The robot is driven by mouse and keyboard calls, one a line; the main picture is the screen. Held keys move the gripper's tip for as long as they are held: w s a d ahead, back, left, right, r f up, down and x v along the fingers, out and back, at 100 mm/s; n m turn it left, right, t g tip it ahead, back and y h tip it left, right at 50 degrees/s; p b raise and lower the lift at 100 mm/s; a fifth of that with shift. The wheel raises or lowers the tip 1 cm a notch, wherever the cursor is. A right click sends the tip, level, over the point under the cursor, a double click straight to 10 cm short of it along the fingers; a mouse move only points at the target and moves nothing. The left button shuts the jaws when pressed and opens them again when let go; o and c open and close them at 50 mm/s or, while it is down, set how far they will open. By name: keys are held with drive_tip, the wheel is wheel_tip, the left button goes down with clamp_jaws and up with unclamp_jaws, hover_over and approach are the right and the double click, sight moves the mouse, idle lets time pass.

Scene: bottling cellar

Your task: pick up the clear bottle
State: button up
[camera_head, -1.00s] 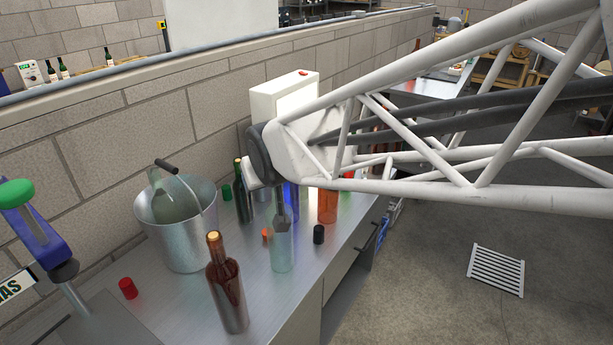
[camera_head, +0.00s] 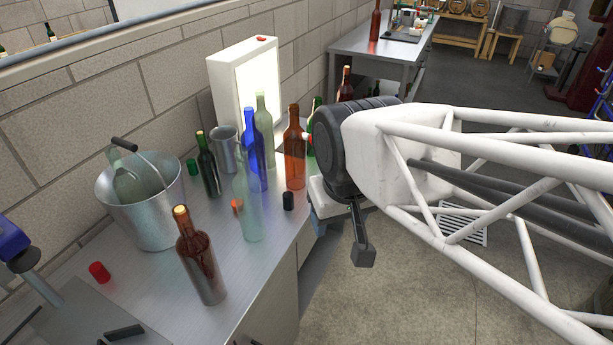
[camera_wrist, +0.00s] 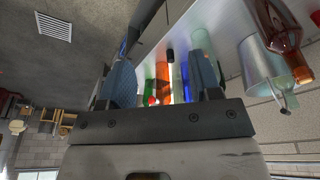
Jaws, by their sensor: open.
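The clear bottle (camera_head: 249,205) stands upright on the steel bench, between the brown bottle (camera_head: 200,258) and the blue bottle (camera_head: 254,150). My gripper (camera_head: 361,245) is right of it, past the bench's front edge and apart from it. Several bottles show beyond the gap. A pale bottle behind the right finger may be the clear one; I cannot be sure.
A metal bucket (camera_head: 152,218) holding a pale green bottle stands at left. Green, orange and dark bottles crowd behind the clear bottle, before a lit white panel (camera_head: 246,92). A black cap (camera_head: 288,201) and an orange cap (camera_head: 237,206) lie close by. Floor right of the bench is open.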

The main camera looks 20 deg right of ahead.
drive_tip(key=shift+o, duration=0.3)
drive_tip(key=n+t+y, duration=0.2)
drive_tip(key=t, duration=1)
approach(244, 165)
drive_tip(key=w+d+f, duration=0.2)
drive_tip(key=w, duration=0.2)
drive_tip(key=shift+w+a+f+t+y, duration=0.25)
drive_tip(key=shift+w+a+t+y, duration=0.15)
drive_tip(key=shift+a+t, duration=0.35)
drive_tip(key=shift+w+a+f+t+y, duration=0.15)
drive_tip(key=shift+a+t+y, duration=0.25)
drive_tip(key=shift+t, duration=0.35)
drive_tip(key=shift+x, duration=1.35)
drive_tip(key=shift+w, duration=0.15)
